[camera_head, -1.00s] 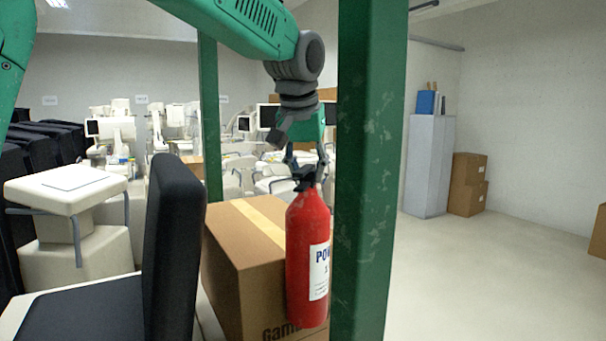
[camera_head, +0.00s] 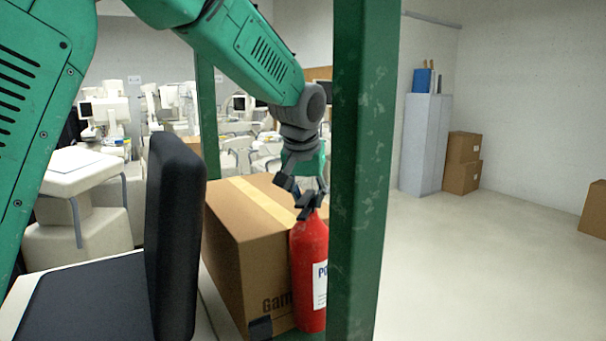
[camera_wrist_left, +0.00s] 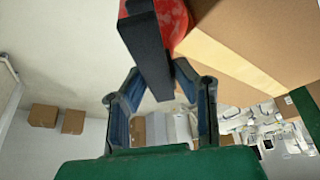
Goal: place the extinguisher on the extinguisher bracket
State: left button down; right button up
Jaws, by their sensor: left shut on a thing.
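The red extinguisher (camera_head: 311,248) hangs upright in front of the cardboard box, its right edge partly hidden by the green post. My left gripper (camera_head: 308,193) is above it, shut on its black handle. In the left wrist view, the black handle (camera_wrist_left: 146,45) lies between the tips of my left gripper (camera_wrist_left: 160,80), with the red body (camera_wrist_left: 174,18) behind it. A small dark block (camera_head: 260,328) shows at the foot of the box; I cannot tell whether it is the extinguisher bracket. My right gripper is not in view.
A green post (camera_head: 358,150) stands close on the right of the extinguisher. The cardboard box (camera_head: 236,250) is just behind and left of it. A dark chair back (camera_head: 176,235) stands further left. The floor on the right is open.

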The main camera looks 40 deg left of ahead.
aim_at(307, 219)
pick_arm(q)
jog(key=shift+d+f, duration=0.2)
jog(key=shift+f, duration=0.9)
jog(key=f, duration=0.2)
jog(key=a+f, duration=0.1)
jog(key=f, duration=0.1)
jog(key=shift+a, duration=0.1)
jog(key=shift+f, duration=0.15)
jog(key=shift+d, duration=0.35)
jog(key=c, duration=1.3)
grip_release()
jog(key=shift+s+d+f, duration=0.1)
jog(key=shift+d, duration=0.05)
jog(key=shift+o, duration=0.2)
jog(key=shift+d, duration=0.1)
jog(key=shift+r, duration=0.2)
